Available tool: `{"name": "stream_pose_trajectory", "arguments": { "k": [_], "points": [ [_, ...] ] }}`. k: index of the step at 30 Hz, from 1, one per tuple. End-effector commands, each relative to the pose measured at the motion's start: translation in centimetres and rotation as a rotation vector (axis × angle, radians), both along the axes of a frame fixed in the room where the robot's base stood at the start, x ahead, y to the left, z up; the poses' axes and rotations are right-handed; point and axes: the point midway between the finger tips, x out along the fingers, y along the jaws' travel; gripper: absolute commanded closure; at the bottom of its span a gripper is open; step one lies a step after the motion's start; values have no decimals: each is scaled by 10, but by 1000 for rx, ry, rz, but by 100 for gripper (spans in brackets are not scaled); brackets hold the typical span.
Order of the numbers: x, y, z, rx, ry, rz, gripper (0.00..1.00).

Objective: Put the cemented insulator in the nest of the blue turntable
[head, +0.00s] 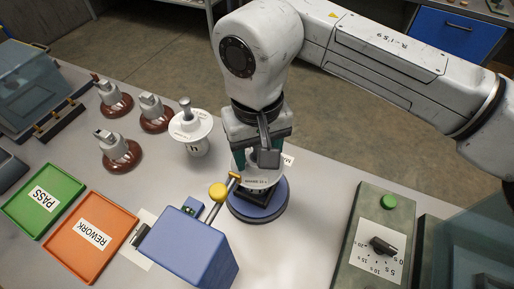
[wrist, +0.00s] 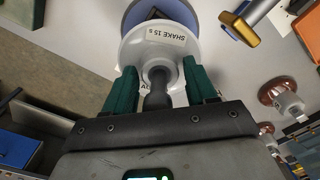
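The cemented insulator (head: 262,182) is a white disc-topped piece labelled "SHAKE 15 s". It is upright, with its dark pin (wrist: 157,88) pointing up between the fingers in the wrist view. My gripper (head: 260,158) has green fingers, which also show in the wrist view (wrist: 160,70). Their tips sit on both sides of the pale collar at the pin's base and look shut on it. The blue turntable (head: 237,209), with a dark nest (head: 256,196), is directly below the disc. The disc hides most of the nest, so I cannot tell whether the insulator is seated or just above it.
A blue box (head: 190,250) and a yellow-knobbed lever (head: 218,191) stand close left of the turntable. Green PASS (head: 62,190) and orange REWORK (head: 110,222) trays lie left. A timer panel (head: 372,240) is right.

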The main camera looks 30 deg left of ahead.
Motion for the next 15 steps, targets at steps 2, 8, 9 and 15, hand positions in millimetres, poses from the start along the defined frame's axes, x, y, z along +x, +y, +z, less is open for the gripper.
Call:
{"name": "stream_pose_trajectory", "arguments": {
  "k": [2,8,9,15],
  "points": [
    [0,0,0,0,0,0,36],
    [0,0,0,0,0,0,31],
    [0,0,0,0,0,0,31],
    [1,0,11,1,-2,0,31]
  ]
}}
